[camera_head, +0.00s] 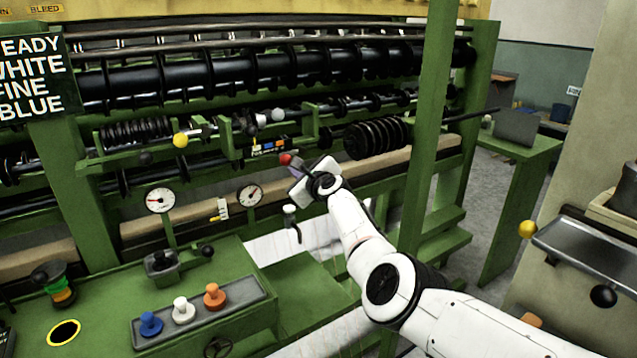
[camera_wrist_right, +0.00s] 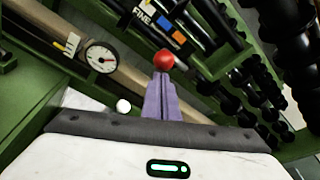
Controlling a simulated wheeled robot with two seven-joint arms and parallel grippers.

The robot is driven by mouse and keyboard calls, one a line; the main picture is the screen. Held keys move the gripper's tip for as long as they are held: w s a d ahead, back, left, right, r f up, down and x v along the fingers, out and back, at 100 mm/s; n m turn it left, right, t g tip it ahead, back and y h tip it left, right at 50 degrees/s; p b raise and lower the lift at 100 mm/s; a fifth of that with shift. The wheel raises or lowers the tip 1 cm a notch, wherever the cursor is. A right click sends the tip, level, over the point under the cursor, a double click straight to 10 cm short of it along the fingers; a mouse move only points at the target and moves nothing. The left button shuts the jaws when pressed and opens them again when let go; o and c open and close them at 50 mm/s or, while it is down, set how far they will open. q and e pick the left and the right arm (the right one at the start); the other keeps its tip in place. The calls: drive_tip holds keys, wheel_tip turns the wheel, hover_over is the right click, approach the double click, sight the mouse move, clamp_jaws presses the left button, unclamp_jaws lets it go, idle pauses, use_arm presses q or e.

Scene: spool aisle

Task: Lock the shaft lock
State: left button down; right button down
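A red ball knob (camera_head: 285,159) sits on the front of the green machine, below the small labelled panel (camera_head: 269,147). In the right wrist view the red knob (camera_wrist_right: 164,60) appears right at the fingertips. No label marks the shaft lock, so I cannot tell whether this knob belongs to it. My right gripper (camera_head: 297,168) has purple fingers, which lie close together in the wrist view (camera_wrist_right: 160,98). They look shut, with the knob just past their tips; whether they touch it is unclear. The knob's lever is hidden. My left gripper is out of view.
A yellow ball knob (camera_head: 180,140) and a grey ball knob (camera_head: 277,114) are on the machine nearby. Two dials (camera_head: 160,200) stand below. Black discs (camera_head: 376,138) sit on a shaft close to the gripper.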

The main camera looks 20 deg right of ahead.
drive_tip(key=shift+w+a+r, duration=0.1)
drive_tip(key=shift+a+r, duration=0.05)
idle(0.3)
drive_tip(key=s+d+f+p, duration=0.1)
drive_tip(key=s+d+p, duration=0.1)
drive_tip(key=s, duration=0.9)
drive_tip(key=shift+s+f+p, duration=0.2)
drive_tip(key=shift+s+p, duration=0.1)
drive_tip(key=shift+p, duration=0.1)
drive_tip(key=shift+d, duration=0.1)
